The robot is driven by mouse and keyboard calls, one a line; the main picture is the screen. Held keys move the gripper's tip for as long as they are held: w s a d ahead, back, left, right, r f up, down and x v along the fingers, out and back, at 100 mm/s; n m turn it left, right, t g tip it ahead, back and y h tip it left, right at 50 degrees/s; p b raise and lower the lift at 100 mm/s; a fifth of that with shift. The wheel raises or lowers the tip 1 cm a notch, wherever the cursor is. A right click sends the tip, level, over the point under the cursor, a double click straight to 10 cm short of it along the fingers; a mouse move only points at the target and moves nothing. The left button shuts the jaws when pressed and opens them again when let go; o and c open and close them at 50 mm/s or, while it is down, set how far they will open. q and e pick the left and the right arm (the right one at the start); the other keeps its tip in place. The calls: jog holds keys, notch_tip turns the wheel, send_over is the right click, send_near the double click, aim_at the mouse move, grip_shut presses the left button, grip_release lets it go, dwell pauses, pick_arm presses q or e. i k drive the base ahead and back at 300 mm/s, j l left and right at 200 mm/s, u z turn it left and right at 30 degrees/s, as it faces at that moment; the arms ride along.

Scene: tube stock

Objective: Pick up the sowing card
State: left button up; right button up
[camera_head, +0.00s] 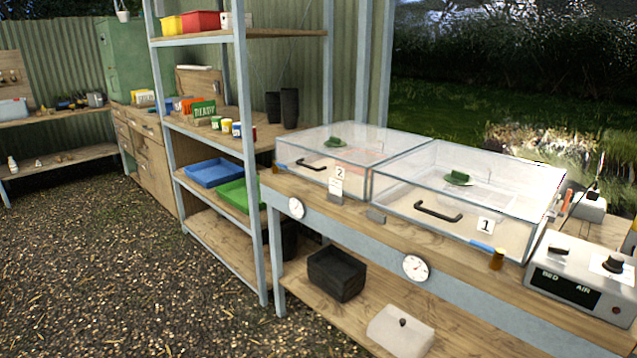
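I cannot tell for sure which thing is the sowing card. A small white card (336,187) stands just below the number 2 plate (340,173), at the front of the left clear propagator box (318,150). Its writing is too small to read. A number 1 plate (486,226) is on the front of the right clear box (440,215). A green sign reading READY (203,109) stands on the shelf at the left, near several other coloured cards or packets. Neither of my grippers is in view.
The boxes stand on a wooden bench with a control unit (575,275) at its right end. A shelf rack (250,150) holds a blue tray (213,172) and a green tray (234,195). The gravel floor (100,270) at left is clear.

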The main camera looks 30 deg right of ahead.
aim_at(336, 186)
jog(key=i, duration=2.4)
jog(key=i+z, duration=0.2)
jog(key=z, duration=0.25)
jog(key=i+j+z, duration=0.1)
jog(key=i+z, duration=0.15)
jog(key=z, duration=1.5)
